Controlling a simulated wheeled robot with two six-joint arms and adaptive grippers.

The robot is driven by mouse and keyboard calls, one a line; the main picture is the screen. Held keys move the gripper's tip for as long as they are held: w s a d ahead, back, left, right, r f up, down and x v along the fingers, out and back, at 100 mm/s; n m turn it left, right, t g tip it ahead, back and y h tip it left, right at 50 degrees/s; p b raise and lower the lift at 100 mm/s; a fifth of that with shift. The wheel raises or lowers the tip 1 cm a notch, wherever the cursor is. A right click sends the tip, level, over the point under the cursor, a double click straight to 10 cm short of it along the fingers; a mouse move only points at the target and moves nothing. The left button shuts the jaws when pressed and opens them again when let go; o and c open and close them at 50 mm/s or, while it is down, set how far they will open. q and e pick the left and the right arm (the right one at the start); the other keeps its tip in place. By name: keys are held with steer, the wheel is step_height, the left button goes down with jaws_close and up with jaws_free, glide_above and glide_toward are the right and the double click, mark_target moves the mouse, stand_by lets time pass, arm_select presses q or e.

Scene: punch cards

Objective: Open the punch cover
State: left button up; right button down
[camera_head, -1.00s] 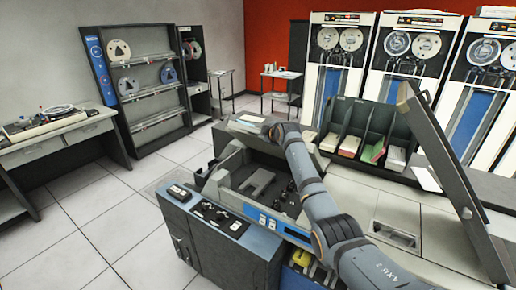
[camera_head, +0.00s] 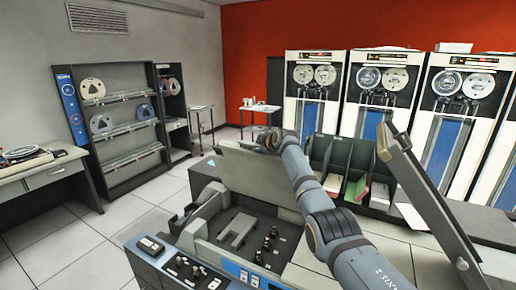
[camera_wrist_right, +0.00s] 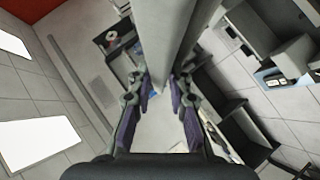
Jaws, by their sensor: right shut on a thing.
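The punch machine (camera_head: 185,262) stands in front of me with its inside bare, showing a grey bracket and dark knobs. Its grey punch cover (camera_head: 245,178) is raised at the back of the opening, its broad face toward me. My right gripper (camera_head: 268,140) is at the cover's top edge, its fingers small and partly hidden behind my arm. In the right wrist view the fingers (camera_wrist_right: 160,98) are shut on the cover (camera_wrist_right: 163,40), which runs edge-on between them. My left gripper is not in view.
A second tilted panel (camera_head: 425,205) stands up at the right, near my right arm. Card bins (camera_head: 345,170) are behind the machine, with tape drives (camera_head: 383,95) along the red wall. A tape rack (camera_head: 118,115) and desk (camera_head: 50,175) are at the left.

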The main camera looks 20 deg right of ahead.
steer(key=c, duration=1.4)
jaws_free()
steer(key=shift+o, duration=0.4)
steer(key=v, duration=1.2)
steer(key=shift+a, duration=0.1)
